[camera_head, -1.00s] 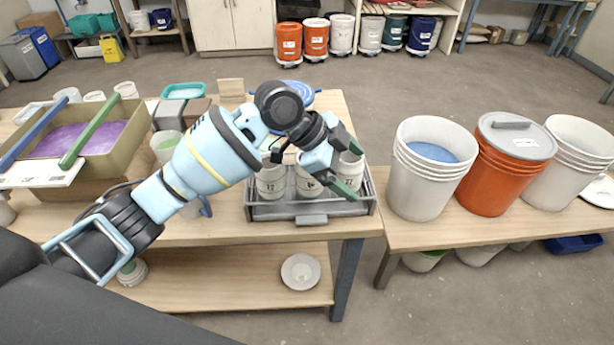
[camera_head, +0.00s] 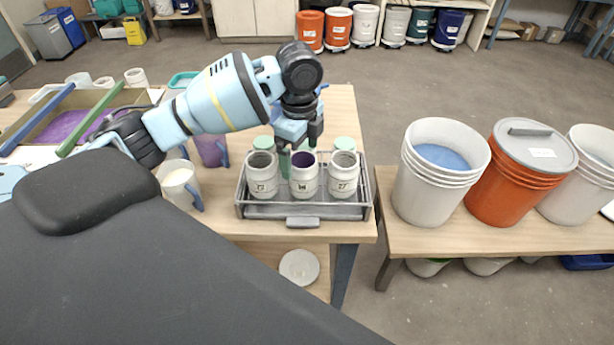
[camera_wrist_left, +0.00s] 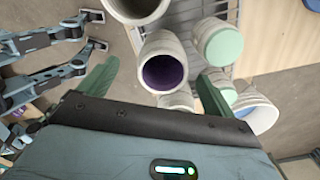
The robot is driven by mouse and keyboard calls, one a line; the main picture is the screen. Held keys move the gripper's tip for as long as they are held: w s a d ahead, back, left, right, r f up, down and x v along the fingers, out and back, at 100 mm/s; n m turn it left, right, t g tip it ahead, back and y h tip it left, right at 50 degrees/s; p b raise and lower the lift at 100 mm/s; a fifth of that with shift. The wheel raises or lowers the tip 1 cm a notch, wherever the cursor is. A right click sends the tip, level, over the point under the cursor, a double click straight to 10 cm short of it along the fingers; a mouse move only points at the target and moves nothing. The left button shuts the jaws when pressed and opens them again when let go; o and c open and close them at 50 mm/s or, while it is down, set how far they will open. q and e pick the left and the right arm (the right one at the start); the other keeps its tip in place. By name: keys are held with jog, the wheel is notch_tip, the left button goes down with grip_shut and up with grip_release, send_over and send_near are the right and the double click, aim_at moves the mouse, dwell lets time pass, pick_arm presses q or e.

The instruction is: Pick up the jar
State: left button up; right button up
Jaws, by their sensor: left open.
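Three open white jars with dark marks stand in the front row of a grey wire tray (camera_head: 305,213): a left jar (camera_head: 262,180), a middle jar (camera_head: 304,184) with a dark purple inside, and a right jar (camera_head: 343,180). Green-lidded jars (camera_head: 345,144) stand behind them. My left gripper (camera_head: 298,152) points down over the tray, just behind the middle jar. In the left wrist view its green fingers (camera_wrist_left: 158,75) are open, with the purple-lined jar (camera_wrist_left: 165,78) seen between them. It grips nothing; whether a finger touches a jar I cannot tell. My right gripper is not in view.
Mugs (camera_head: 180,185) stand left of the tray. A white bucket (camera_head: 425,195) and a lidded orange bucket (camera_head: 500,195) stand on the right bench. A gap separates the two tables. A box with purple contents (camera_head: 70,125) is at the far left.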

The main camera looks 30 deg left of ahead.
aim_at(302, 167)
pick_arm(q)
jog(key=shift+w+f, duration=0.2)
jog(key=shift+f, duration=3.4)
jog(key=c, duration=1.4)
jog(key=shift+o, duration=0.2)
jog(key=shift+r, duration=0.15)
